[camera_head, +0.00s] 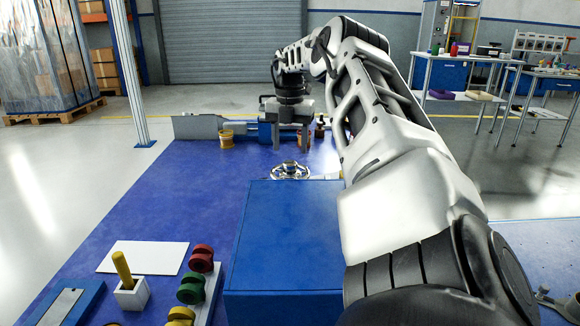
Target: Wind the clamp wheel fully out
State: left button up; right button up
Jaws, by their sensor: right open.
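The clamp wheel (290,171) is a small silvery handwheel with spokes, just beyond the far edge of a blue box. My right arm reaches forward from the right side of the view, and its gripper (290,142) hangs with its fingers pointing down. The fingers are apart, with nothing seen between them. In the picture the gripper is above and beyond the wheel and looks clear of it; the exact distance is hard to tell. My left gripper is not in view.
The blue box (285,240) stands in front of the wheel. Red, green and yellow discs (190,288), a white block with a yellow peg (131,293) and a white sheet (144,257) lie front left. The blue tabletop's left middle is clear.

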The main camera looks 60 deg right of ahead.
aim_at(290, 162)
pick_arm(q)
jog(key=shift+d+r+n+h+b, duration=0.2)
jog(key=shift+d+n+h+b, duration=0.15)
jog(key=shift+b, duration=0.2)
pick_arm(e)
jog(key=shift+f, duration=2.35)
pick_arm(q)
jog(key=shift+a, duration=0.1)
pick_arm(e)
jog(key=c, duration=1)
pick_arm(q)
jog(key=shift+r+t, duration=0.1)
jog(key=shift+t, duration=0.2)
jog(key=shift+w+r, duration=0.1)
pick_arm(e)
jog(key=shift+o, duration=0.2)
